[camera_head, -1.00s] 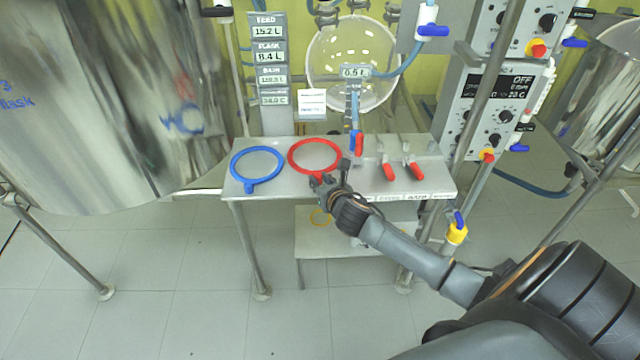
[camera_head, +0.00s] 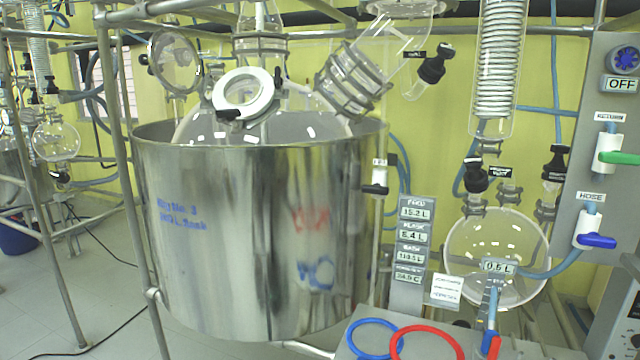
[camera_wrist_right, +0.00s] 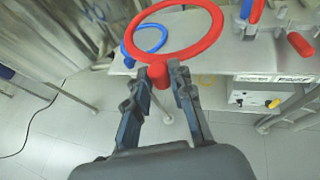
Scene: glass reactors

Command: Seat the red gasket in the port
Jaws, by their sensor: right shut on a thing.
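The red gasket (camera_head: 425,329) is a flat ring with a small tab, cut off by the bottom edge of the head view. In the right wrist view it shows nearly whole (camera_wrist_right: 172,57). My right gripper (camera_wrist_right: 160,74) is shut on its tab, with the ring ahead of the fingertips and seemingly above the table. A white-rimmed round opening (camera_head: 245,72), apparently the port, is on the front of the glass vessel lid; no red ring is on it. A round glass disc (camera_head: 175,62) with a dark rim stands to its left. My left gripper is not in view.
A blue ring (camera_head: 375,322) lies on the steel table (camera_head: 345,340), partly overlapped in view by the red one. Red-handled items are at the table's right. The big steel bath (camera_head: 255,230) stands below the lid. A glass flask (camera_head: 497,240) hangs behind the table.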

